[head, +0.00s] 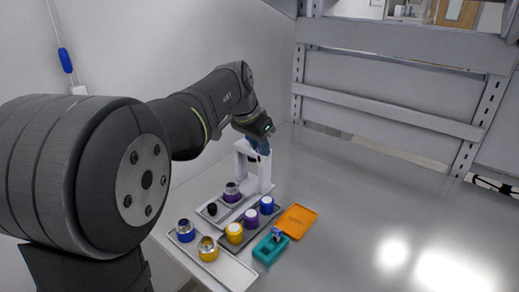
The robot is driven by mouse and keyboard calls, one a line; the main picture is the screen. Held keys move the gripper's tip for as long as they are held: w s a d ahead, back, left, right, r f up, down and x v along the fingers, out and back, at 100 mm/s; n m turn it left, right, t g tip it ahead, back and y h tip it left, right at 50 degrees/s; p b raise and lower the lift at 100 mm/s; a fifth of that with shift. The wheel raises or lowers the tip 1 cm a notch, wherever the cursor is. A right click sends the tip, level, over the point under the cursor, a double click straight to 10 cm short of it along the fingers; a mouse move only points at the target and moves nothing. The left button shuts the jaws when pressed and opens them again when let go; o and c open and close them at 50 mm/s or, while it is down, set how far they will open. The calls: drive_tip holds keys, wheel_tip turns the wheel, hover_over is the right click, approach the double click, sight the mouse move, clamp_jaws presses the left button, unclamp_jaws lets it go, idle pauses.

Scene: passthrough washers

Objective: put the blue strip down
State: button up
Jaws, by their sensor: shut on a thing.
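My gripper (259,146) is at the top of a white upright stand (265,176), pointing down. It is small and dark in the head view, and its fingers are hard to make out. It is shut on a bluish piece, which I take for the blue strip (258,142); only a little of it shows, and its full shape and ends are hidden. I cannot tell whether the strip touches the stand.
A grey tray (262,224) holds blue, purple and yellow white-topped cups. A pale tray (228,266) holds blue and yellow metal-rimmed cups. A purple cup (232,192) and black knob (212,209) sit by the stand. A teal block (268,250) and orange tray (297,221) lie nearby. The right table is clear.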

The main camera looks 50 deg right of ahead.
drive_tip(key=shift+s, duration=0.1)
idle(0.3)
drive_tip(key=s+d+f+n, duration=0.1)
drive_tip(key=s+f, duration=0.3)
drive_tip(key=s, duration=0.6)
drive_tip(key=s+d+f, duration=0.1)
drive_tip(key=s+f, duration=0.4)
drive_tip(key=s, duration=0.6)
hover_over(295, 222)
wheel_tip(295, 222, down, 7)
drive_tip(key=shift+f, duration=1.8)
drive_tip(key=shift+f, duration=0.1)
drive_tip(key=o, duration=1)
drive_tip(key=shift+c, duration=0.2)
